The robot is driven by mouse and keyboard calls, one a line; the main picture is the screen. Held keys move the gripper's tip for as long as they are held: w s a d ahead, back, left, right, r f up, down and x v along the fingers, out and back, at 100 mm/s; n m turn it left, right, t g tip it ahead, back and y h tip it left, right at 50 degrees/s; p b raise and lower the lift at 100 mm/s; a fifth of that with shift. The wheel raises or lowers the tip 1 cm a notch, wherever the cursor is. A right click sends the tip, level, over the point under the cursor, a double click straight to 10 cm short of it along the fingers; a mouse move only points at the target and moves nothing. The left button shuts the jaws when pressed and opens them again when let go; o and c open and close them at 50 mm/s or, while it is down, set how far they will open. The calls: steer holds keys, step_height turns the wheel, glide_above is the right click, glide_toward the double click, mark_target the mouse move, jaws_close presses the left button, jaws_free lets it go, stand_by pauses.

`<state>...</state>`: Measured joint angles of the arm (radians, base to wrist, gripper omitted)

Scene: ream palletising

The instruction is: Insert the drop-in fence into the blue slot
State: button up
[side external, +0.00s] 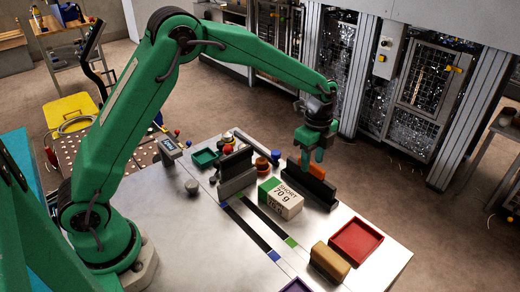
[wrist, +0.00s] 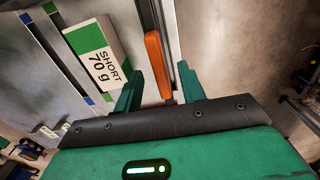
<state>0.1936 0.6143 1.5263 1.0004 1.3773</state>
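The drop-in fence appears to be the dark upright plate (side external: 309,187) with an orange grip (side external: 306,162) on top, standing right of the white and green ream. My gripper (side external: 316,146) is just above the grip, pointing down. In the wrist view the orange grip (wrist: 156,62) lies between the two fingers of my gripper (wrist: 160,76), with gaps on both sides, so it is open. The blue slot is a dark strip (side external: 249,230) with blue ends in the tabletop, left of the ream. It also shows at the left of the wrist view (wrist: 52,48).
A parallel green-ended slot (side external: 268,221) and the ream marked SHORT 70 g (side external: 281,198) lie between fence and blue slot. A grey block (side external: 237,180) stands behind. A red tray (side external: 356,241) and brown block (side external: 330,261) are at the front right. The left tabletop is mostly clear.

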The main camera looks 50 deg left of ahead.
mark_target(310, 177)
steer(key=shift+f, duration=2.05)
jaws_close()
